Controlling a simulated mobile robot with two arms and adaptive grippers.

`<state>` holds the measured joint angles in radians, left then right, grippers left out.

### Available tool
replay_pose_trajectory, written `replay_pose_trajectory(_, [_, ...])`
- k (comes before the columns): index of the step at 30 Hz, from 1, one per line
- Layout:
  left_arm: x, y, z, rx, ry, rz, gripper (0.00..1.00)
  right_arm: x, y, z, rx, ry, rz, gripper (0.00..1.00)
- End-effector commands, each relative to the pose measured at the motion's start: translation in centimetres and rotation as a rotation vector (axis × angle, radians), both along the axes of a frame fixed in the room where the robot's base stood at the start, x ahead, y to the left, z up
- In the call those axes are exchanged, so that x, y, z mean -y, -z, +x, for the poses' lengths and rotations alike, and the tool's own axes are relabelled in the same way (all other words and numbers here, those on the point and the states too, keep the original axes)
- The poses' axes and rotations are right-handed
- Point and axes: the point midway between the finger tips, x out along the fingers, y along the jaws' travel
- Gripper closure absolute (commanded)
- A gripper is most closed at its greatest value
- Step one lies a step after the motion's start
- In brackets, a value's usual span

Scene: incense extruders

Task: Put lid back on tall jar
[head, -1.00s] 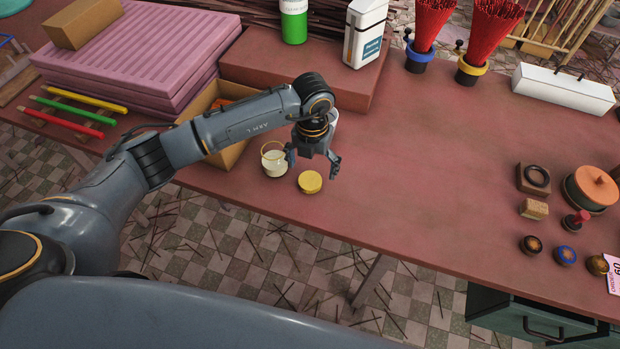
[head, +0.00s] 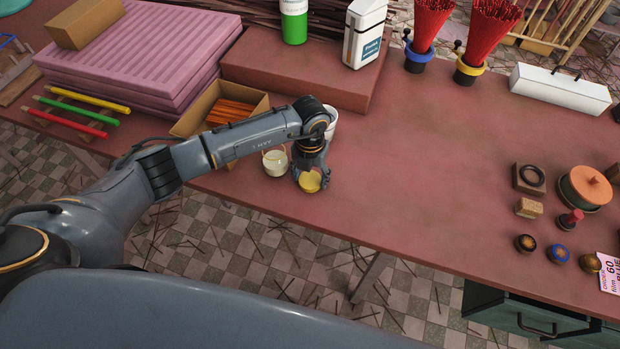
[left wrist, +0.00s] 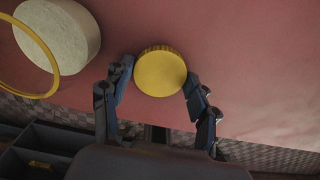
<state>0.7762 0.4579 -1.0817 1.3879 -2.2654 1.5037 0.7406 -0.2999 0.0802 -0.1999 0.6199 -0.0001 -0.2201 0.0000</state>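The yellow round lid (head: 310,181) lies near the table's front edge. In the left wrist view the lid (left wrist: 160,72) sits between the two fingertips of my left gripper (left wrist: 158,78). The left fingertip is very close to the lid's edge, and I cannot tell whether either finger touches it. My left gripper (head: 311,177) is down around the lid in the head view, its fingers apart. The jar (head: 275,163), clear with pale contents and a yellow rim, stands open just left of the gripper. Its rim (left wrist: 40,75) also shows in the left wrist view. My right gripper is not in view.
A white cup (head: 331,124) stands partly hidden behind my left wrist. A cardboard box (head: 190,119) with orange sticks is behind my left forearm. Stamps and a round orange-lidded pot (head: 587,188) are at the right. The table's middle is clear.

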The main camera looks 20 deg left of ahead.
Motion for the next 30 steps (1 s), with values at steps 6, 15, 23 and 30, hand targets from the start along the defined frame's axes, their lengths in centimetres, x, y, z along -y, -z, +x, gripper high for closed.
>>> replay_pose_trajectory(6, [0.0,0.0,0.0,0.000,0.000,0.000,0.51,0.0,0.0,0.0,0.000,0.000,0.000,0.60])
replay_pose_trajectory(15, [0.0,-0.8,0.1,0.002,0.000,0.000,0.51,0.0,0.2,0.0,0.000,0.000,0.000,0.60])
replay_pose_trajectory(23, [0.3,-4.4,-1.2,0.003,0.004,-0.001,0.51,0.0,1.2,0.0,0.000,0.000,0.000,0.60])
replay_pose_trajectory(30, [1.5,-9.1,-5.4,0.005,0.006,0.000,0.51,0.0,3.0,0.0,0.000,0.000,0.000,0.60])
